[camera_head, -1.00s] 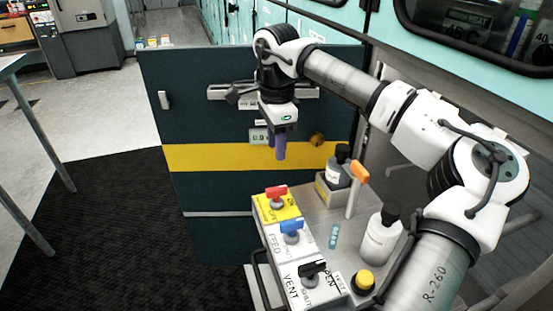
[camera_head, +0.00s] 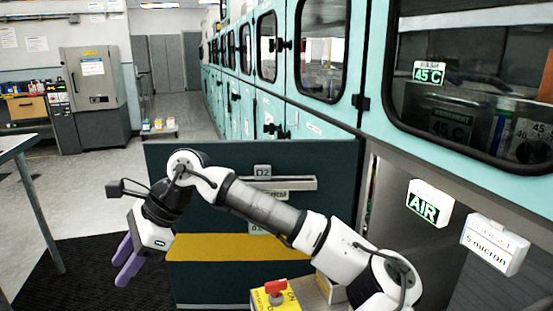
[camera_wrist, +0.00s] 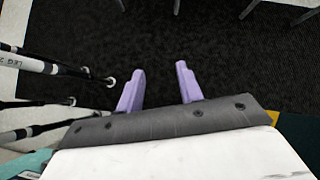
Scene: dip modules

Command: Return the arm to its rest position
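My gripper (camera_head: 126,262) is at the lower left of the head view, in front of the left side of a dark teal panel with a yellow stripe. Its purple fingers point down and to the left. In the wrist view my gripper (camera_wrist: 160,85) shows two purple fingers spread apart. Nothing is between them, and the black floor mat lies beyond. My arm bends from the lower right across the front of the panel.
The dark panel (camera_head: 215,185) stands close behind my arm. A red-handled valve on a yellow block (camera_head: 275,297) is at the bottom. Teal cabinets (camera_head: 375,60) line the right. A table (camera_head: 25,140) is at the left edge. Black mat (camera_head: 85,250) lies below my gripper.

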